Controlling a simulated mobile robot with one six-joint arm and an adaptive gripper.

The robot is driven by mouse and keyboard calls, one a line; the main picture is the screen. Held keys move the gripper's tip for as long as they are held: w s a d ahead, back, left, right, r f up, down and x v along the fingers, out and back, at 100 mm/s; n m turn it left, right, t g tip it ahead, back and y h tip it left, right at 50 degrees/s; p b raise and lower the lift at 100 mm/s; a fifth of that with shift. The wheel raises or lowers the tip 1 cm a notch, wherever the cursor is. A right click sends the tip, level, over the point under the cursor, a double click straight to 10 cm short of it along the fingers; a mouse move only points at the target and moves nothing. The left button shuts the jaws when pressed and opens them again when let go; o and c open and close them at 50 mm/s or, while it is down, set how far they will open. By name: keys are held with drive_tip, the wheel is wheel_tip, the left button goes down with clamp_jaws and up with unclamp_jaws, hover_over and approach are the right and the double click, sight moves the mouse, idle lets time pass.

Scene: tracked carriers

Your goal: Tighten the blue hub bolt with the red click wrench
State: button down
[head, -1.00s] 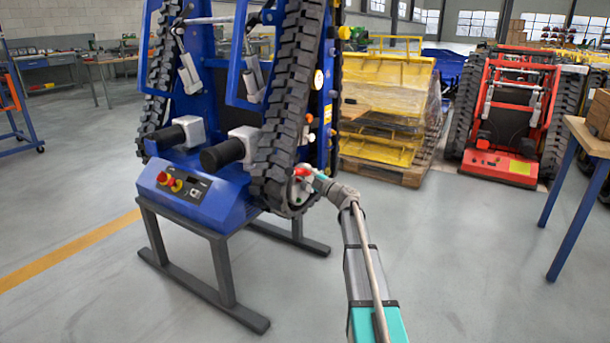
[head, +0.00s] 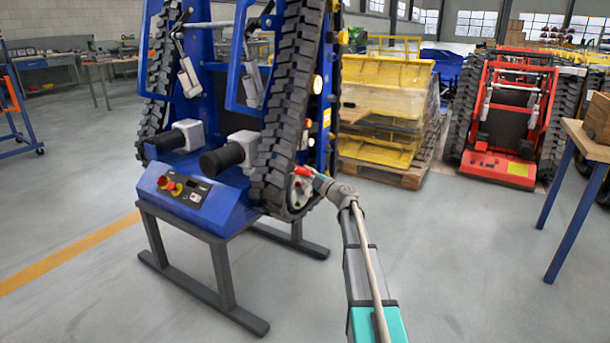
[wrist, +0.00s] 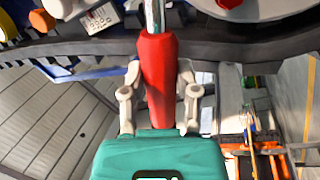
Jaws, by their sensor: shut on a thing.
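My gripper (wrist: 160,72) is shut on the red handle of the click wrench (wrist: 158,88), with one finger on each side. The wrench's metal shank runs up out of the top of the wrist view. In the head view, my gripper (head: 326,185) is at the lower end of the blue carrier's right track (head: 283,120), beside the wheel hub (head: 299,188). The red of the wrench (head: 304,171) shows there in front of the hub. The wrench head and the blue hub bolt cannot be made out, so I cannot tell whether they are engaged.
The blue carrier (head: 205,205) stands upright on a grey stand (head: 222,270). Yellow panels on a pallet (head: 385,172) and a red carrier (head: 500,165) stand behind. A wooden-topped table (head: 590,140) is at right. Open floor lies between them.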

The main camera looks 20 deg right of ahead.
drive_tip(key=shift+d+r+m, duration=0.15)
drive_tip(key=shift+r+m, duration=0.15)
drive_tip(key=shift+w, duration=0.1)
drive_tip(key=shift+w+d+r+m+h+p, duration=0.2)
drive_tip(key=shift+d+r+m+h+p, duration=0.1)
drive_tip(key=shift+r+m+p, duration=0.5)
drive_tip(key=shift+w+d+f, duration=0.1)
drive_tip(key=shift+f, duration=0.05)
drive_tip(key=shift+w+d+r+m+h+p, duration=0.2)
drive_tip(key=shift+d+r+m+h+p, duration=0.15)
drive_tip(key=shift+m+p, duration=0.35)
drive_tip(key=shift+r, duration=0.1)
drive_tip(key=shift+w+d+r+p, duration=0.2)
drive_tip(key=shift+r+p, duration=0.05)
drive_tip(key=shift+p, duration=0.25)
drive_tip(key=shift+w+d+r+m, duration=0.15)
drive_tip(key=shift+m, duration=0.35)
drive_tip(key=shift+p, duration=0.35)
